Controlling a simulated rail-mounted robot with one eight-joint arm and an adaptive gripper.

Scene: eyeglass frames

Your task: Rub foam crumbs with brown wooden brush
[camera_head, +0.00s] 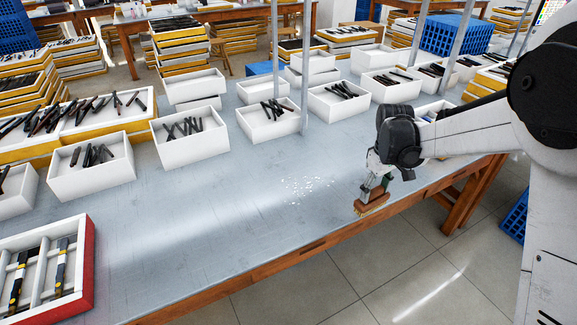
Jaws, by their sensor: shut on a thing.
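The foam crumbs (308,186) lie as a loose patch of small white bits on the grey table top, near the middle of the view. My gripper (377,188) is at the table's front edge, to the right of the crumbs and apart from them. It is shut on the brown wooden brush (371,203), which hangs below the fingers. The brush is at or just above the table edge; whether it touches the surface I cannot tell. My fingers partly hide the top of the brush.
White boxes with dark eyeglass parts (183,135) line the back of the table (200,220). A metal post (304,75) rises behind the crumbs. A red-edged tray (60,265) stands at the front left. The table top left of the crumbs is clear.

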